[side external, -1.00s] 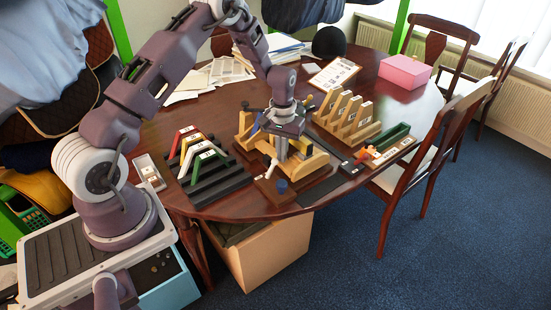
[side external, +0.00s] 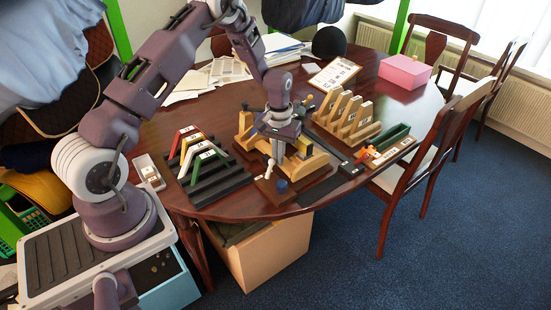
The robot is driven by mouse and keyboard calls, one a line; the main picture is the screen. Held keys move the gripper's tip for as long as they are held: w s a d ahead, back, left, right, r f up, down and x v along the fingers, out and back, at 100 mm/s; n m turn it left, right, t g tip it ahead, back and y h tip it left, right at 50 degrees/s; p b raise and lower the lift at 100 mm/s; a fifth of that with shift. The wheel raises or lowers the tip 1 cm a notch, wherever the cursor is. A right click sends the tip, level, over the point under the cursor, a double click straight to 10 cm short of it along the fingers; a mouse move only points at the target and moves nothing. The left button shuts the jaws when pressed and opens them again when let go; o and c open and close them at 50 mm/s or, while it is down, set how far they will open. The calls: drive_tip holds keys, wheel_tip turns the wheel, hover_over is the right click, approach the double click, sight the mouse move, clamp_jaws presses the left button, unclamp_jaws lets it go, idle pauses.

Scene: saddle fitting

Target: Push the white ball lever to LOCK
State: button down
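The wooden fitting fixture (side external: 303,164) stands on a brown base board near the front edge of the table. A small pale lever (side external: 270,168) rises at the front left of the fixture, and I take it for the white ball lever. Its LOCK marking is too small to read. My gripper (side external: 277,150) points down over the fixture, just above and beside the pale lever. I cannot tell whether it touches the lever. The fingers are small and partly lost against the fixture, so their opening is unclear.
A dark stepped rack with coloured saddles (side external: 205,165) stands to the left. A wooden slotted rack (side external: 347,117) stands behind to the right. A green tray (side external: 392,137) and an orange-red piece (side external: 368,152) lie at the right. A blue knob (side external: 282,186) sits at the front of the base.

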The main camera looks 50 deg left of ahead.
sight(270, 160)
drive_tip(key=shift+s, duration=1.5)
drive_tip(key=shift+w, duration=0.65)
drive_tip(key=shift+r, duration=3.5)
